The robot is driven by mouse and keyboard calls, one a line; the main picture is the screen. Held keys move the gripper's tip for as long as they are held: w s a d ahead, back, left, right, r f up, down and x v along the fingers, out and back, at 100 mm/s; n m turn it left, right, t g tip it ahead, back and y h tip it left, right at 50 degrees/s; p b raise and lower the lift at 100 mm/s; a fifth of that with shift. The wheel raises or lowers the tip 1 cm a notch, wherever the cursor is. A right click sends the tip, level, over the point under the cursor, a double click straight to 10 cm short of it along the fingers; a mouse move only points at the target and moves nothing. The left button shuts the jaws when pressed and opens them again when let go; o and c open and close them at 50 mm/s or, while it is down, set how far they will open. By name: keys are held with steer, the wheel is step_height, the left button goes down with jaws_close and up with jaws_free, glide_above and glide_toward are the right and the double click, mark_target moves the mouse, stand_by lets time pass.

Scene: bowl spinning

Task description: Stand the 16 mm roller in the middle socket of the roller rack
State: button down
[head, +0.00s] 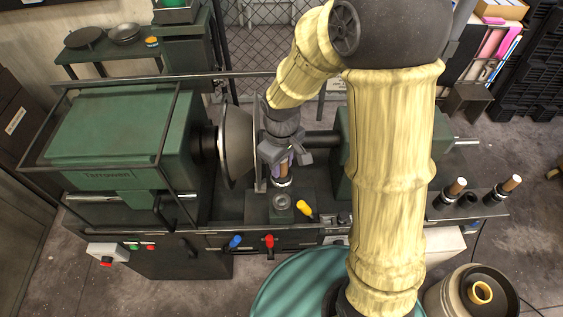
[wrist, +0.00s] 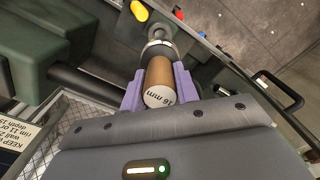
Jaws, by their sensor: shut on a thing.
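My gripper (head: 283,165) is over the lathe, beside the big metal disc. In the wrist view its purple fingers (wrist: 160,90) are shut on the 16 mm roller (wrist: 159,82). The roller has a brown wooden handle, its end marked "16 mm", and a silver collar; it also shows in the head view (head: 283,182), pointing downward. I cannot tell if its lower end touches the round fitting below. The roller rack (head: 468,212) is at the right end of the bench. Its middle socket (head: 467,200) looks dark and empty, between two standing rollers (head: 456,188) (head: 509,184).
The grey disc (head: 237,147) and green headstock (head: 120,140) stand left of my gripper. A round fitting (head: 282,203) and a yellow-handled lever (head: 304,208) are just below it. Blue (head: 236,241) and red (head: 269,241) levers line the front. My arm crosses between gripper and rack.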

steer(key=shift+r+p, duration=1.95)
steer(key=shift+r, duration=0.35)
steer(key=shift+w+d, duration=0.1)
steer(key=shift+w, duration=0.05)
